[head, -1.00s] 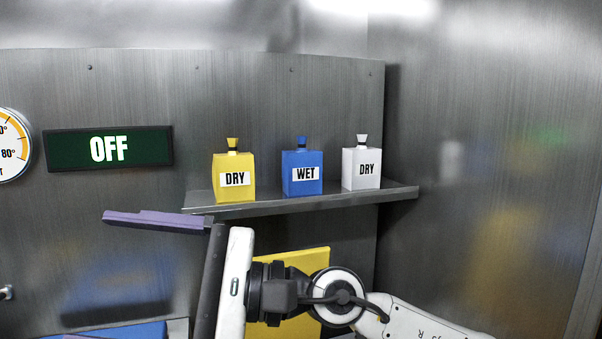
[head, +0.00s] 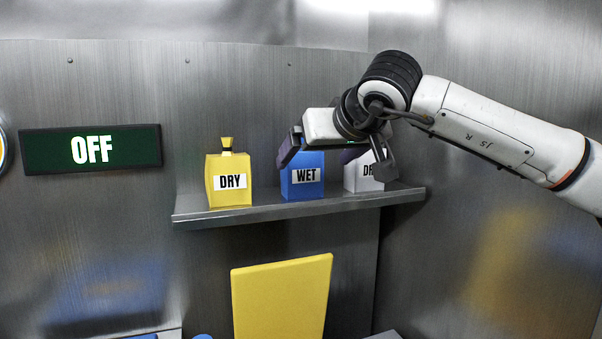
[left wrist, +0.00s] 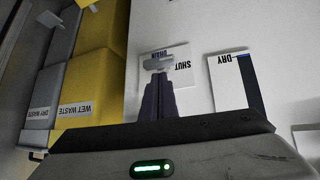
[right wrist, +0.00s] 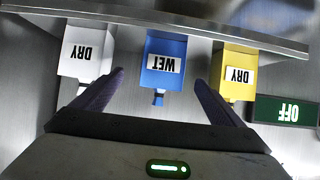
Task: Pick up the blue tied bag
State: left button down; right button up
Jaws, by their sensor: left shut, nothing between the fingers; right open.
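The blue tied bag (head: 302,188), labelled WET, stands upright on the wall shelf between a yellow bag and a white bag. Its top is hidden by my right gripper (head: 320,153) in the head view. In the right wrist view the whole blue bag (right wrist: 163,51) and its tied neck show upside down. My right gripper is open and empty, one finger toward each side of the bag, with its neck between the fingertips in that view. My left gripper (left wrist: 157,82) is shut and empty, seen only in the left wrist view.
The yellow DRY bag (head: 229,188) and white DRY bag (head: 363,181) flank the blue one on the shelf (head: 225,218). A green OFF sign (head: 90,147) hangs left; a yellow panel (head: 282,298) is below. Near my left gripper are WET WASTE (left wrist: 88,78) and DRY WASTE (left wrist: 45,85) bins.

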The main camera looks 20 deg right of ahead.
aim_at(306, 167)
jog(key=x, duration=0.6)
jog(key=shift+w+a+f, duration=0.2)
jog(key=shift+f, duration=0.05)
jog(key=shift+c, duration=0.2)
jog(key=c, duration=1.2)
jog(key=shift+o, duration=0.2)
jog(key=shift+r, duration=0.1)
notch_tip(306, 167, up, 10)
jog(key=shift+f+p, duration=0.1)
jog(key=shift+p, duration=0.8)
